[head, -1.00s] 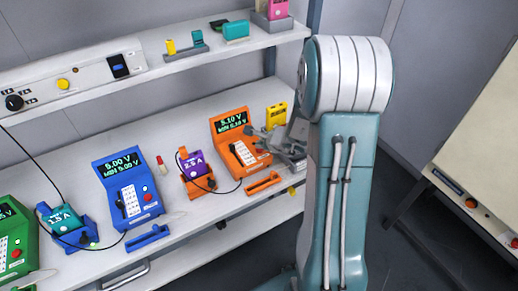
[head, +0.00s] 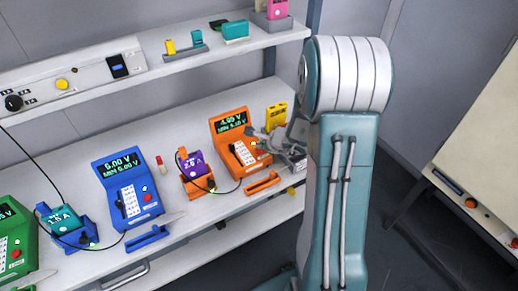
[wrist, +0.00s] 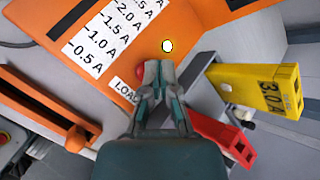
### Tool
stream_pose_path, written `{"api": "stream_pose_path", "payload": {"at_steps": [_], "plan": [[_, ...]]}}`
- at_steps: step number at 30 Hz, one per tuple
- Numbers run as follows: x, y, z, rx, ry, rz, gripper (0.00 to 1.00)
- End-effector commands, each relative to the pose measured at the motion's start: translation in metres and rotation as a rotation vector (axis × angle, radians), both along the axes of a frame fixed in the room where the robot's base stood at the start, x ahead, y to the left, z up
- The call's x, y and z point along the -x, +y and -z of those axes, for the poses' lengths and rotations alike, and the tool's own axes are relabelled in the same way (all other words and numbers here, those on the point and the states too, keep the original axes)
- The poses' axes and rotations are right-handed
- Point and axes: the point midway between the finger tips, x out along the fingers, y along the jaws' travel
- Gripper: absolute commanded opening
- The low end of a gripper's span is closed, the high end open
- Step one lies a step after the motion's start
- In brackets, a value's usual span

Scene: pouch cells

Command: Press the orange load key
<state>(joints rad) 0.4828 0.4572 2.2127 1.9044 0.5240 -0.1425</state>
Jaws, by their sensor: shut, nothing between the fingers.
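The orange tester (head: 229,126) stands on the bench, its display (head: 231,120) reading about 4.95 V above a smaller MIN line. Its red load key (wrist: 141,73) shows partly in the wrist view, beside the LOAD label (wrist: 126,89). My gripper (wrist: 157,68) is shut and empty, its fingertips right at the key and covering part of it. I cannot tell whether they touch it. A white lamp (wrist: 167,46) shines on the panel just beyond the tips. In the head view my gripper (head: 271,144) is at the tester's right side.
A yellow cell (wrist: 257,88) marked 3.0 A and a red holder (wrist: 220,135) lie to the right of the gripper. A purple cell (head: 193,162) sits in an orange cradle left of the tester. Blue (head: 127,185) and green (head: 12,240) testers stand further left. A shelf (head: 150,66) runs above.

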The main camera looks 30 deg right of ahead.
Motion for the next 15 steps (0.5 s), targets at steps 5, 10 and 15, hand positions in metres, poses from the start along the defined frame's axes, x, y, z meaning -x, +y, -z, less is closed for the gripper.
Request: {"api": "stream_pose_path", "payload": {"at_steps": [5,10,15], "plan": [[0.000,0.001,-0.006,0.001,0.000,-0.001,0.00],[0.000,0.001,-0.006,0.000,0.000,0.000,0.00],[-0.001,0.001,-0.015,0.002,-0.004,-0.002,0.00]]}}
